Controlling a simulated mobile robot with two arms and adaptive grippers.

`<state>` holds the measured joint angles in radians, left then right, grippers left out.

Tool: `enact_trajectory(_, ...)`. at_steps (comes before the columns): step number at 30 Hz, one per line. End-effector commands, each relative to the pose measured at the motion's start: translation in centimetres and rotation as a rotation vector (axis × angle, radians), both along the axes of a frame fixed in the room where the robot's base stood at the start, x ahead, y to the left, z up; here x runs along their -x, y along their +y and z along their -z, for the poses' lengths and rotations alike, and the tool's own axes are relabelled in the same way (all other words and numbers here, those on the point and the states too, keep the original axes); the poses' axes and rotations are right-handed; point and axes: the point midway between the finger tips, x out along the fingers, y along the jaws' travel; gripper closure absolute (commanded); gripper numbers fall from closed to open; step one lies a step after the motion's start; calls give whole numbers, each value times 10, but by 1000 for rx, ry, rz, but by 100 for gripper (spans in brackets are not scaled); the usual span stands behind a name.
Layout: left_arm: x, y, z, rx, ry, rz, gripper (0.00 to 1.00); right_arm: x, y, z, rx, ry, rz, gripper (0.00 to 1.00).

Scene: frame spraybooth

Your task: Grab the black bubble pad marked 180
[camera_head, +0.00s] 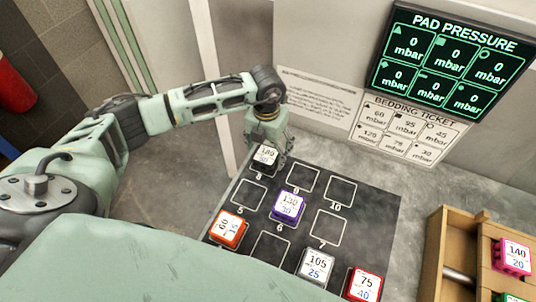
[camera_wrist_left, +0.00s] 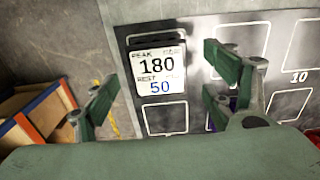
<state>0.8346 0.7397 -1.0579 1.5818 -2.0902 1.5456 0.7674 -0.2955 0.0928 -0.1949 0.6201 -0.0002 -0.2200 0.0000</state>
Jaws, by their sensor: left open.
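The black bubble pad marked 180 (camera_head: 264,158) sits at the back-left of the dark board with numbered squares (camera_head: 371,205). In the left wrist view the pad (camera_wrist_left: 156,68) shows its white label reading 180 and 50, and it lies between and beyond the two fingers. My left gripper (camera_head: 272,142) is just above and behind the pad in the head view. In the left wrist view the left gripper (camera_wrist_left: 155,102) is open, its green-padded fingers apart, with nothing held. Whether a finger touches the pad cannot be told. My right gripper is not in view.
Other pads on the board are orange (camera_head: 229,229), purple (camera_head: 288,204), grey 105 (camera_head: 317,266) and red 75 (camera_head: 363,284). A wooden rack (camera_head: 437,260) with a pink 140 pad (camera_head: 512,256) stands at right. A pressure screen (camera_head: 449,60) and bedding ticket (camera_head: 409,130) hang behind.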

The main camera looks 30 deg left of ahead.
Motion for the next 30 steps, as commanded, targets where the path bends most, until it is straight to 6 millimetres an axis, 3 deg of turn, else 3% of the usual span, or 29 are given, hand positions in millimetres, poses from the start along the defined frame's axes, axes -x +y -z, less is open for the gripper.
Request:
enact_trajectory(1, 0, 1, 3, -1, 5, -2, 23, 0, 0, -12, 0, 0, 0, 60)
enact_trajectory(6, -1, 1, 26, 0, 2, 0, 23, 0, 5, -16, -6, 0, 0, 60)
enact_trajectory(14, -1, 1, 32, 0, 0, 1, 23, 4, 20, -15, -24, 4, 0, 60)
enact_trajectory(30, -1, 1, 31, 0, 0, 1, 69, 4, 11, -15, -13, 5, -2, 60)
